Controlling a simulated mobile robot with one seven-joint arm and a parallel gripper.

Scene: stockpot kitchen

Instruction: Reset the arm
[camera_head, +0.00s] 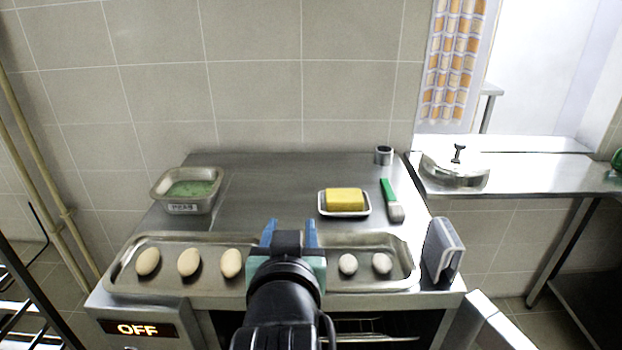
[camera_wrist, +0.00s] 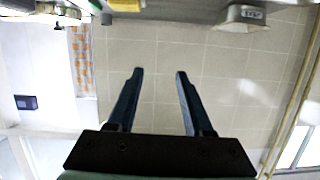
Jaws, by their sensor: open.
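My gripper (camera_head: 289,232) is open, its two blue fingers apart with nothing visible between them. In the head view it appears in front of the middle of a long metal tray (camera_head: 215,242) on the steel counter. In the wrist view the open fingers (camera_wrist: 158,75) point toward the tiled wall, and the picture looks upside down. The tray holds several pale egg-shaped pieces, such as one at the left (camera_head: 148,262) and a smaller one at the right (camera_head: 382,264). My arm hides the tray's middle.
Behind the tray are a container of green stuff (camera_head: 190,188), a yellow block (camera_head: 345,199) on a small tray, a green-handled brush (camera_head: 391,200) and a metal cup (camera_head: 383,155). A grey holder (camera_head: 442,250) stands at the right edge. A pot lid (camera_head: 455,168) lies on the side table.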

